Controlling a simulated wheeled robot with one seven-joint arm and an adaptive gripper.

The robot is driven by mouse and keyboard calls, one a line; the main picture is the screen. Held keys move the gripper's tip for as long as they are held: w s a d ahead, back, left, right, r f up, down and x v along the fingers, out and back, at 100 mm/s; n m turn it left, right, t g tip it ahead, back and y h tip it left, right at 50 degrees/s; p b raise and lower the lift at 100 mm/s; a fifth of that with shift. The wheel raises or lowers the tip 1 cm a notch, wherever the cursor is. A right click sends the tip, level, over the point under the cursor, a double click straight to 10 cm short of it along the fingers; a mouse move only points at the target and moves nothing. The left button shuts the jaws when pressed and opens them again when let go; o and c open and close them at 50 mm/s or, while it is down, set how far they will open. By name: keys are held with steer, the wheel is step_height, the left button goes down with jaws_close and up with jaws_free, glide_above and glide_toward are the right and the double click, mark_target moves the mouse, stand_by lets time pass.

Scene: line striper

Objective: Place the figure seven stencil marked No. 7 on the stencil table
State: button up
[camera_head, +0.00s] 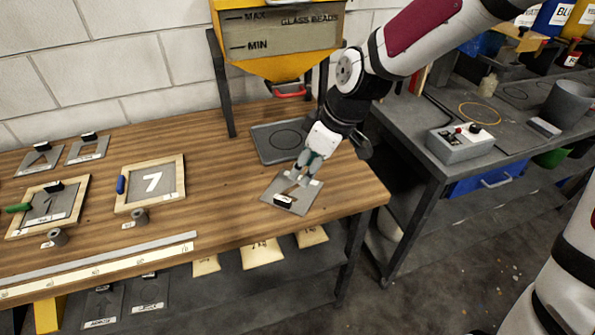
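A grey stencil plate (272,190) lies on the wooden bench near its front right corner. It has a black and white tab on its near part, and its cut-out figure is partly hidden by my gripper. My gripper (304,180) points down at the far part of this plate, its two fingertips spread apart with nothing seen between them. I cannot tell whether they touch the plate. A wood-framed grey panel (137,190) with a large white 7 and a blue handle lies at the left on the wooden bench (225,215).
Another wood frame (77,195) with a green handle holds a grey plate. Two small plates (90,150) lie behind it. A grey tray (262,150) sits under the glass beads hopper (285,38). A ruler (115,262) lies along the front edge. The bench middle is clear.

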steer(key=f, duration=0.1)
steer(key=b, duration=0.2)
glide_above(284, 198)
steer(key=d, duration=0.3)
steer(key=f, duration=0.4)
steer(key=s+f, duration=0.1)
steer(key=f, duration=0.1)
steer(key=shift+a+f, duration=0.2)
steer(key=shift+f, duration=0.1)
steer(key=shift+a+b+x, duration=0.2)
steer(key=shift+b+x, duration=0.05)
steer(key=shift+x, duration=1.25)
steer(key=shift+a+b+x, duration=0.2)
steer(key=shift+b+x, duration=0.05)
steer(key=shift+x, duration=1.2)
steer(key=shift+s+r, duration=0.1)
steer(key=shift+r, duration=0.05)
jaws_close()
